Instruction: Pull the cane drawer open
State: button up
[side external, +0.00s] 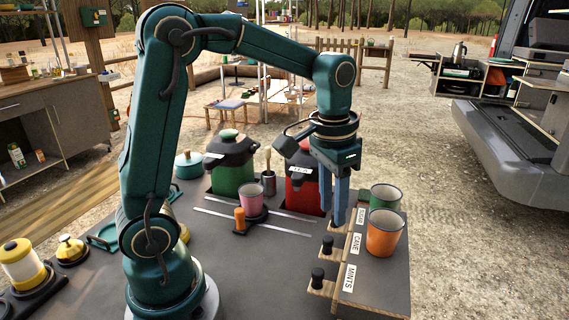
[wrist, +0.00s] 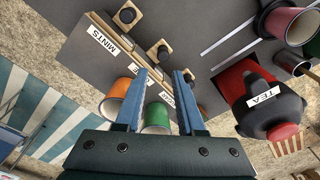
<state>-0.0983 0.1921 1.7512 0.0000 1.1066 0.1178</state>
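The cane drawer is the middle one in a low grey unit (side external: 372,283), under the CANE label (side external: 355,245). Its black knob (side external: 327,243) stands on a pale wooden piece and also shows in the wrist view (wrist: 158,52). The cane drawer looks level with the mints drawer and appears shut. My gripper (side external: 341,218) points down with its two blue fingers apart and nothing between them. The fingers look to be above and behind the cane knob, toward the sugar end. In the wrist view my gripper (wrist: 161,73) has the cane knob just beyond its fingertips, not touching.
The mints knob (side external: 318,275) is nearer the camera; the sugar knob (wrist: 189,76) is beside the right finger. An orange mug (side external: 384,238) and a green mug (side external: 390,192) stand on the unit. A red tea canister (side external: 303,190) stands behind. The tabletop before the knobs is clear.

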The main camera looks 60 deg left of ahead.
aim_at(328, 238)
jog(key=f, duration=0.2)
jog(key=f+g, duration=0.1)
jog(key=shift+w+a+f, duration=0.1)
jog(key=shift+w+a, duration=0.05)
jog(key=shift+a, duration=0.1)
jog(key=shift+f, duration=2.4)
grip_shut()
